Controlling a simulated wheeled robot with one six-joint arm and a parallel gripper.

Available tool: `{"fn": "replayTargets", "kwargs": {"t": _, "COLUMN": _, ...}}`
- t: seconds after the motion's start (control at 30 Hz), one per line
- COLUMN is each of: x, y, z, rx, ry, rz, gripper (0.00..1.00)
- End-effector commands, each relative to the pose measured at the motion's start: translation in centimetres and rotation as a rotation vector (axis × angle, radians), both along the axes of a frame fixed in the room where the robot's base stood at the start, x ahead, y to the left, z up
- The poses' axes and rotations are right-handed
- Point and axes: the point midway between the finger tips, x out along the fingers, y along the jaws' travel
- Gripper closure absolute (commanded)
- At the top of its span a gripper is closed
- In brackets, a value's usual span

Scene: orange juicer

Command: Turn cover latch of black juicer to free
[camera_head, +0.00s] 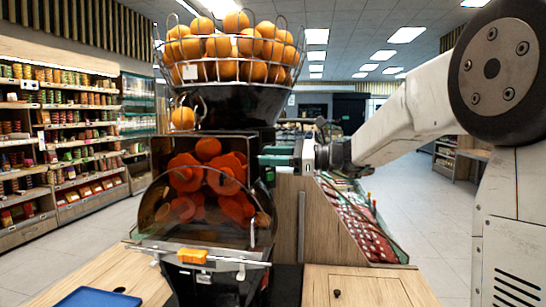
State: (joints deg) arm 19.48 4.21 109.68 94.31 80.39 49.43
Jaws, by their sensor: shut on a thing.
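The black juicer (215,113) stands in the middle, with a wire basket of oranges on top. Its clear front cover (160,212) is over the red-orange pressing parts. My gripper (268,157) comes in from the right and has its green fingers at the upper right side edge of the juicer's front. The fingers are shut on the cover latch there; the latch itself is mostly hidden by them, so its angle cannot be told.
An orange tap-like part (192,256) sits on the metal bar below the cover. A blue tray (98,297) lies on the wooden counter at lower left. A wooden display (340,225) with goods stands behind at right. Shelves line the left wall.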

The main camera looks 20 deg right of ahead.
Motion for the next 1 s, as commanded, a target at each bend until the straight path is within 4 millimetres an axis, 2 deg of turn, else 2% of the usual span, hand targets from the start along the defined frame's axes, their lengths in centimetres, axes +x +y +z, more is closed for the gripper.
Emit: {"fn": "replayTargets", "kwargs": {"t": 1.0, "x": -0.27, "y": 0.14, "z": -0.38, "rx": -0.478, "ry": -0.826, "rz": 0.0, "gripper": 0.81}}
